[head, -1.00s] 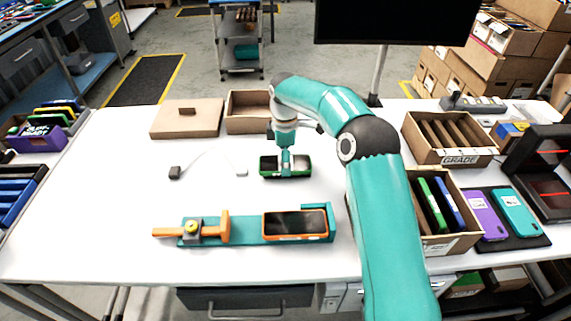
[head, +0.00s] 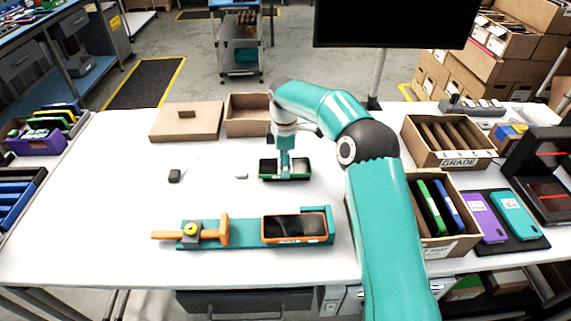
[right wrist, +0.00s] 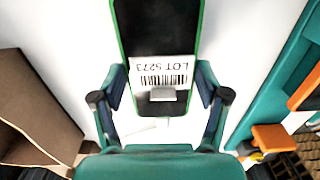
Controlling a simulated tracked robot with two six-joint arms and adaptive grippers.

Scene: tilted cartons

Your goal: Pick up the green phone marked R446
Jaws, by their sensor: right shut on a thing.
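A green-edged phone (head: 266,170) with a dark face lies at the middle of the white table, below the brown box. In the right wrist view the phone (right wrist: 158,30) carries a white label that reads LOT 5273, upside down, with a barcode. No R446 mark can be read on it. My right gripper (head: 285,174) is shut on this phone, one finger on each side in the right wrist view (right wrist: 160,98). The phone is at or close to the tabletop; I cannot tell if it touches. My left gripper is not in view.
An orange-edged phone (head: 295,226) sits in the teal clamp fixture (head: 245,232) in front. An open carton (head: 435,245) with green and blue phones, a purple phone (head: 484,217) and a teal phone (head: 513,215) stand right.

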